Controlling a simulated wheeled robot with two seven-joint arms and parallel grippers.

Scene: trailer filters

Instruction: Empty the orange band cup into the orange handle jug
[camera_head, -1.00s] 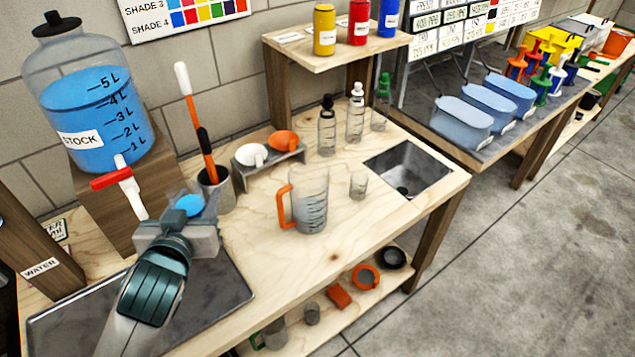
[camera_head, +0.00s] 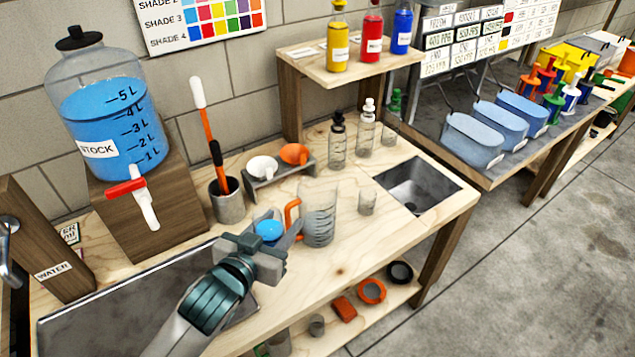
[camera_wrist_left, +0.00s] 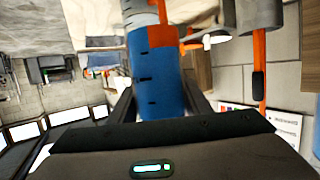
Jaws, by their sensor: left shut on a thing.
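My left gripper (camera_head: 273,236) is shut on the orange band cup (camera_head: 269,230), whose blue liquid shows between the fingers in the head view. In the left wrist view the cup (camera_wrist_left: 160,85) is filled blue, with an orange band near its far end. The orange handle jug (camera_head: 320,212) stands upright on the wooden bench, just right of the gripper. It is clear with dark marks and looks empty. Its orange handle faces the cup, close to the fingertips; I cannot tell whether they touch. My right gripper is out of view.
A stock tank (camera_head: 108,112) of blue liquid with a red-handled tap stands at the left. A grey pot (camera_head: 228,202) holds a brush-like tool. A small rack (camera_head: 280,172) holds white and orange scoops. A clear beaker (camera_head: 367,201) and a sink (camera_head: 418,185) lie right of the jug.

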